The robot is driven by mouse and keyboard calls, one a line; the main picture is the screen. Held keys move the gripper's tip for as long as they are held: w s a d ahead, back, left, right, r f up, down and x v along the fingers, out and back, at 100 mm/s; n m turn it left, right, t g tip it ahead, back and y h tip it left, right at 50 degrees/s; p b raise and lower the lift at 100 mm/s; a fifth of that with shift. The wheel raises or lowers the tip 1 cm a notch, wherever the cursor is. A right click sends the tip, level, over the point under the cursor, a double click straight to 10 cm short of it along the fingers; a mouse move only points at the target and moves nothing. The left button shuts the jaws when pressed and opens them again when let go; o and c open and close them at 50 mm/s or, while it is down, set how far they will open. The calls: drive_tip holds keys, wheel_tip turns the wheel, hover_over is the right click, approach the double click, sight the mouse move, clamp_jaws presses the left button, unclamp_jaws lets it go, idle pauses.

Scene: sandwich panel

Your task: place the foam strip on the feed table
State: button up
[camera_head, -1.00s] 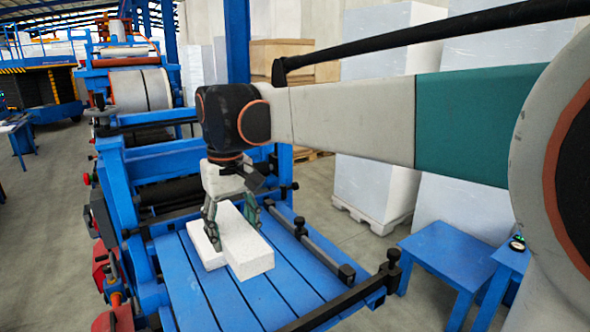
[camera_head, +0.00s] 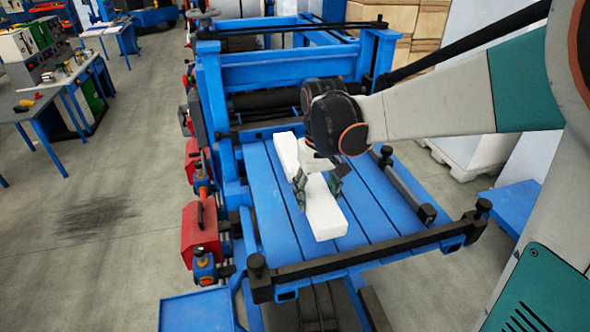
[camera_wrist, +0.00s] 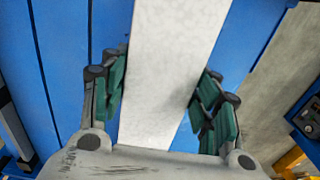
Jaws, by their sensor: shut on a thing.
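A white foam strip (camera_head: 325,213) is between the green-padded fingers of my gripper (camera_head: 317,188), over the slatted blue feed table (camera_head: 275,210). In the wrist view the strip (camera_wrist: 165,75) runs from the top edge down between the two fingers (camera_wrist: 160,110). My gripper is shut on it. I cannot tell whether its underside touches the table.
A dark bar (camera_head: 370,258) crosses the table's front edge, with upright knobs at its ends. A dark side rail (camera_head: 403,190) runs along the right. Red boxes (camera_head: 201,230) stand along the left. Bare slats show on both sides of the strip.

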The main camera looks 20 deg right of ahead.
drive_tip(key=shift+f, duration=2.2)
drive_tip(key=shift+f, duration=0.2)
drive_tip(key=o, duration=1.1)
drive_tip(key=shift+o, duration=0.2)
drive_tip(key=shift+r, duration=0.15)
